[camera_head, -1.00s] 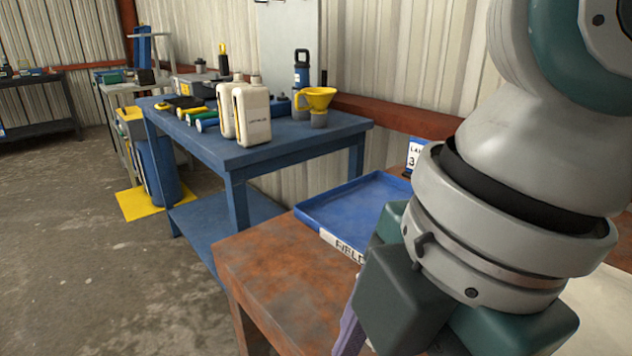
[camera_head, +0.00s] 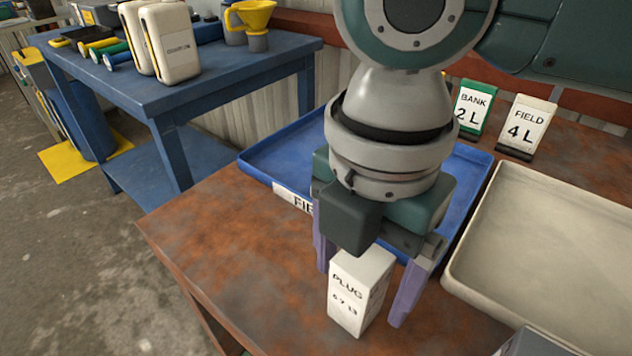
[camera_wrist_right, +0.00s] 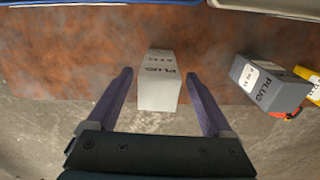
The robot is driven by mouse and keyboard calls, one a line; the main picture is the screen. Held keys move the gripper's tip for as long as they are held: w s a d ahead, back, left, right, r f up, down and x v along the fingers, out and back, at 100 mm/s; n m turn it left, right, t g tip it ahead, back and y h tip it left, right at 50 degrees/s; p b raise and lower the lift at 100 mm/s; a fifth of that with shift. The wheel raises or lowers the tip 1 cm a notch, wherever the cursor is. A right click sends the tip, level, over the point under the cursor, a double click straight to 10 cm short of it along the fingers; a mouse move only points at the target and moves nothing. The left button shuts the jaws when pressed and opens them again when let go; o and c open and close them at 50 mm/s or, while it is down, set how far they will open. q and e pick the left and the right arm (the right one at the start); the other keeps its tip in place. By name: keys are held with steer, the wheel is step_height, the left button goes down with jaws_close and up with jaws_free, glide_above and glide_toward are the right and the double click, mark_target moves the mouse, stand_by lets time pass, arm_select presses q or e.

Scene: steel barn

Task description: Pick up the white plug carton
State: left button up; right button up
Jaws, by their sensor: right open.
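The white plug carton (camera_head: 357,294) stands upright on the rusty brown table in front of the blue tray, with "PLUG" printed on its face. My right gripper (camera_head: 358,291) is above it, pointing down, with its purple fingers spread to either side of the carton. In the right wrist view the carton (camera_wrist_right: 160,83) shows between the two open fingers (camera_wrist_right: 160,101), with a gap on each side. A grey plug carton (camera_wrist_right: 269,87) lies to the right in that view. My left gripper is not in view.
The blue tray (camera_head: 262,163) lies behind the carton, and a beige tray (camera_head: 540,235) is at the right. Label stands (camera_head: 526,125) are at the back. The table's left part (camera_head: 215,235) is clear. A blue bench (camera_head: 250,75) stands beyond.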

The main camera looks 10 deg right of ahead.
steer(key=shift+f, duration=0.6)
jaws_close()
